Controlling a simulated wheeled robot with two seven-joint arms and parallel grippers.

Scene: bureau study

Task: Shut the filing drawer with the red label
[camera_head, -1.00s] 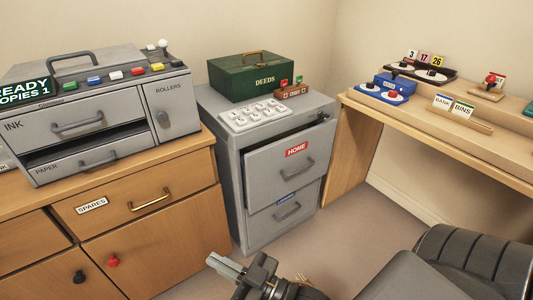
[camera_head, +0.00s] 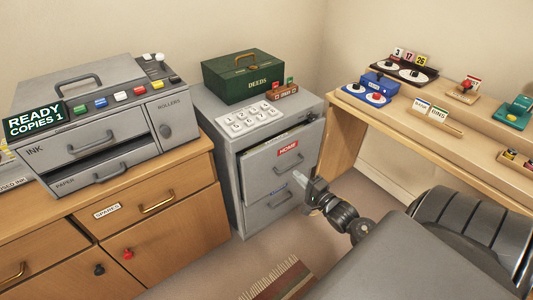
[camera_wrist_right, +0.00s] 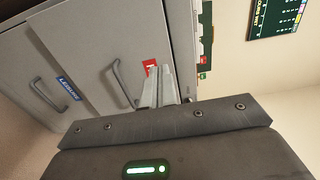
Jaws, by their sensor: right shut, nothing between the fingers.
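The grey filing cabinet stands between the wooden cupboard and the desk. Its top drawer (camera_head: 262,168) has the red HOME label (camera_head: 288,152) and a bar handle, and stands out from the cabinet, with a dark gap along its top. The red label also shows in the right wrist view (camera_wrist_right: 150,67). The lower drawer (camera_head: 258,213) has a blue label, partly hidden in the head view. My right gripper (camera_head: 303,180) is shut and empty, in front of the top drawer near its lower right side; I cannot tell whether it touches. My left gripper is out of view.
A number pad (camera_head: 250,118), a green DEEDS box (camera_head: 243,80) and a small red stand (camera_head: 283,91) sit on the cabinet. The desk (camera_head: 400,105) is close on the right; the wooden cupboard (camera_head: 185,235) is on the left. A striped rug (camera_head: 283,281) lies on the floor.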

